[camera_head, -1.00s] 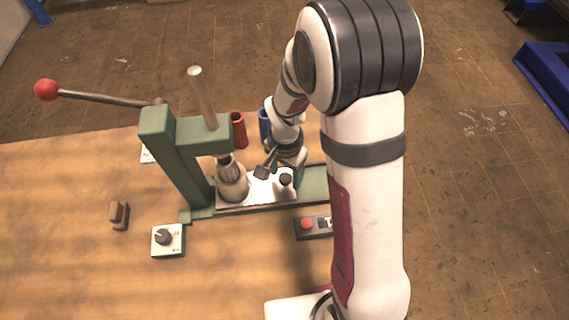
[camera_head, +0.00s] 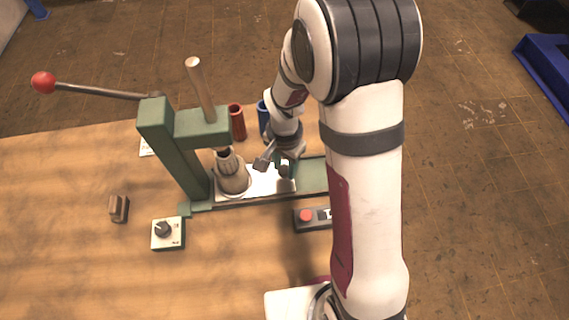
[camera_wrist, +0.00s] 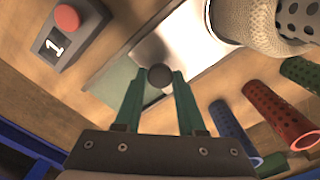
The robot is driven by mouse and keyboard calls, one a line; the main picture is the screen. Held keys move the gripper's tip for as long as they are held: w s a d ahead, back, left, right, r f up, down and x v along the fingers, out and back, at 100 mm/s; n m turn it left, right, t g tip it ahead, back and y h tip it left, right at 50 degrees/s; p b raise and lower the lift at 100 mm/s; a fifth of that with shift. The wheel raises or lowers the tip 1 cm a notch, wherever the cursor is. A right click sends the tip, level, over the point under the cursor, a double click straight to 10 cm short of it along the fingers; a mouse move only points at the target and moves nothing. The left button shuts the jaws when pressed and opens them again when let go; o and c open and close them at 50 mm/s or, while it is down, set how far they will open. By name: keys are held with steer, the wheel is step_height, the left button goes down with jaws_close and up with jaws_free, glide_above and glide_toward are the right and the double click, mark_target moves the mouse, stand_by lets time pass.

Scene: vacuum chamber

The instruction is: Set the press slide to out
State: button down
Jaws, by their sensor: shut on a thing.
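The green press (camera_head: 185,150) stands on the wooden table. Its slide is a pale plate (camera_head: 255,190) lying along the green base, with a round dark knob (camera_head: 284,171) near its right end. The slide's left part lies beneath the press ram, under a mesh-covered cylinder (camera_head: 233,175). My gripper (camera_wrist: 159,78) has its green fingers on both sides of the knob (camera_wrist: 160,76), shut on it. The fingers partly hide the knob in the head view, where my gripper (camera_head: 283,163) comes down from above.
A control box with a red button (camera_head: 306,215) is in front of the base. A dial box (camera_head: 167,233) and a brown block (camera_head: 119,208) are at left. Red (camera_head: 237,122) and blue (camera_head: 263,117) perforated tubes stand behind. The press lever with red ball (camera_head: 43,82) reaches left.

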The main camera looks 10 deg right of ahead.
stand_by(0.9)
steer(key=d, duration=1.1)
steer(key=shift+d, duration=0.3)
steer(key=c, duration=0.5)
jaws_free()
step_height(320, 180, up, 16)
steer(key=shift+f, duration=0.1)
